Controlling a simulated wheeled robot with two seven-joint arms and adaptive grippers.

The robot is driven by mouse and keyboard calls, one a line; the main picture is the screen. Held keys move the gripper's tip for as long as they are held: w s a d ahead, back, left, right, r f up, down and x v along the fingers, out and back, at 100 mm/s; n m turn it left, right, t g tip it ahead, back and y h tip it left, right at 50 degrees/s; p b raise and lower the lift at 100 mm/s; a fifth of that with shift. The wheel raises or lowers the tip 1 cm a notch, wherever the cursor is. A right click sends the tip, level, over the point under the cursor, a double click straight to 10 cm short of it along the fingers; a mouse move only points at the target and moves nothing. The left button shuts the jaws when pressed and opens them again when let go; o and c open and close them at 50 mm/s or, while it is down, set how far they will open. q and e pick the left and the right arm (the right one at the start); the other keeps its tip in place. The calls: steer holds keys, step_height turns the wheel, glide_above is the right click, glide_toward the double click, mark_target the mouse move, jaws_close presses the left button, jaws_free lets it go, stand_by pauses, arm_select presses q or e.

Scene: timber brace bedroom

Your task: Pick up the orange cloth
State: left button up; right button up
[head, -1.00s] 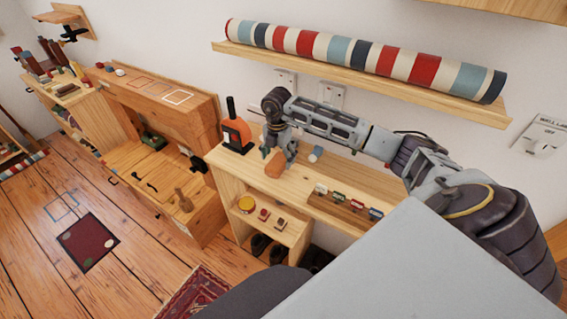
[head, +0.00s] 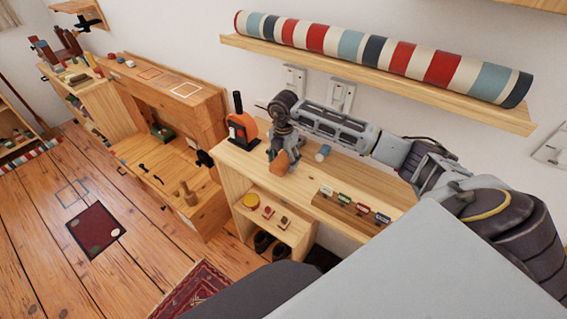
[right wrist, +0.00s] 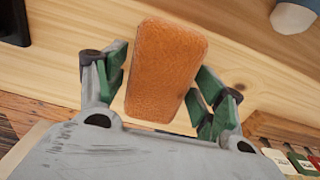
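In the right wrist view the cloth (right wrist: 165,70) sits tilted between the two green-padded fingers of my right gripper (right wrist: 163,85), one on each side. The fingers look spread, with a narrow gap at the left one; firm contact at the right one cannot be made out. My left gripper is not in view.
A black-and-orange tool (head: 242,130) stands left of the cloth. A pale blue-and-white cylinder (head: 323,153) lies to its right. A shelf with a striped roll (head: 385,58) hangs above my right arm.

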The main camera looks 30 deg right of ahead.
mark_target(283, 159)
steer(key=c, duration=0.7)
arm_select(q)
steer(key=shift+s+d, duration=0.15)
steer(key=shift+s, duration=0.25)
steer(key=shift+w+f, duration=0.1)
arm_select(e)
steer(key=shift+r, duration=0.1)
steer(key=shift+a+r, duration=0.2)
steer(key=shift+r, duration=0.15)
step_height(283, 159, up, 6)
steer(key=shift+f+b, duration=0.1)
steer(key=shift+b, duration=0.4)
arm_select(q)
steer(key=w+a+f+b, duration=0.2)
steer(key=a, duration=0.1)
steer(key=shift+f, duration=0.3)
arm_select(e)
steer(key=s+a, duration=0.2)
steer(key=a, duration=0.4)
steer(key=s+a, duration=0.3)
steer(key=a, duration=0.3)
steer(key=s+a, duration=0.2)
steer(key=a, duration=0.4)
steer(key=shift+s+a+r, duration=0.1)
steer(key=shift+s+r, duration=0.1)
steer(key=shift+s, duration=0.15)
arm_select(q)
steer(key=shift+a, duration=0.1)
